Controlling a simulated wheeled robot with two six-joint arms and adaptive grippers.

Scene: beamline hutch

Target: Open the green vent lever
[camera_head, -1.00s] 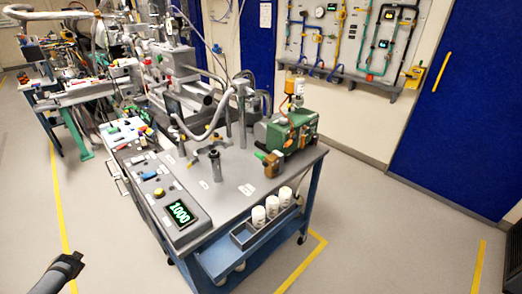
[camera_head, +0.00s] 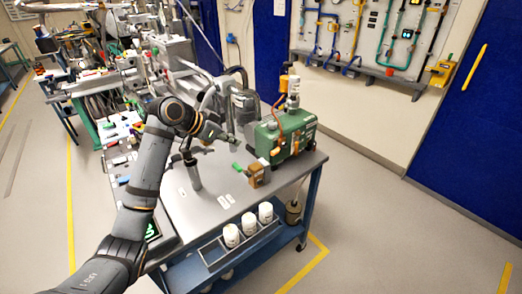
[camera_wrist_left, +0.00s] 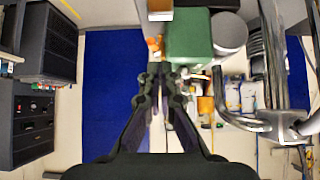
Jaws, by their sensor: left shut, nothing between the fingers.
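The green vent lever (camera_head: 238,167) is a small green handle on the left side of a brass valve block (camera_head: 257,175), near the right part of the cart top. My left gripper (camera_head: 233,139) is shut and empty. In the head view it shows just above the lever, apart from it, near the green pump (camera_head: 290,135). In the left wrist view the shut fingertips (camera_wrist_left: 160,68) point at the green pump body (camera_wrist_left: 188,38); I cannot make out the lever there. My right gripper is not in view.
A metal post (camera_head: 192,170) stands on the cart top (camera_head: 215,200) left of the valve. Bent metal pipes (camera_wrist_left: 275,70) are close on the right in the left wrist view. White bottles sit in a tray (camera_head: 212,258) at the cart's front. The cart top before the valve is mostly clear.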

